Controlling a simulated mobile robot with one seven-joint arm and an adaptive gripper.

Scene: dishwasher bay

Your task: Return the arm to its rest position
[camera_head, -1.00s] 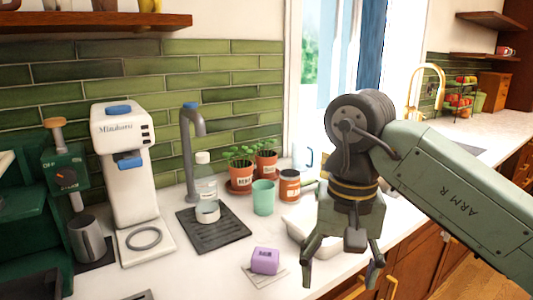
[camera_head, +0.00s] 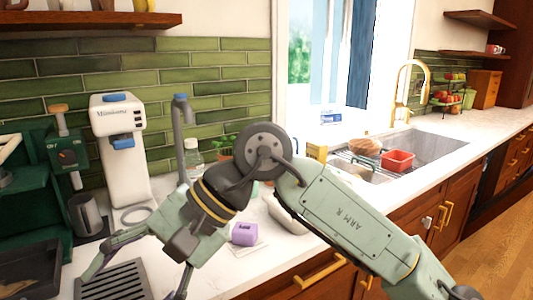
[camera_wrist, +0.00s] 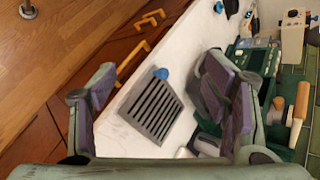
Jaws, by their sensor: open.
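My green-grey arm reaches in from the lower right of the head view and bends at its round dark joint. My gripper (camera_head: 142,268) hangs over the front left of the white counter. Its fingers are spread wide with nothing between them. In the wrist view my gripper (camera_wrist: 160,85) also shows as two separated fingers with purple inner pads. A dark slatted grate (camera_wrist: 157,112) on the counter lies below and between them; the grate also shows in the head view (camera_head: 115,281). My arm hides part of the middle of the counter.
A purple block (camera_head: 244,233) sits on the counter close right of my wrist. A white coffee machine (camera_head: 122,150), a metal cup (camera_head: 88,215) and a green machine (camera_head: 28,190) stand at left. A sink (camera_head: 425,148) with a red tub (camera_head: 398,161) lies at right.

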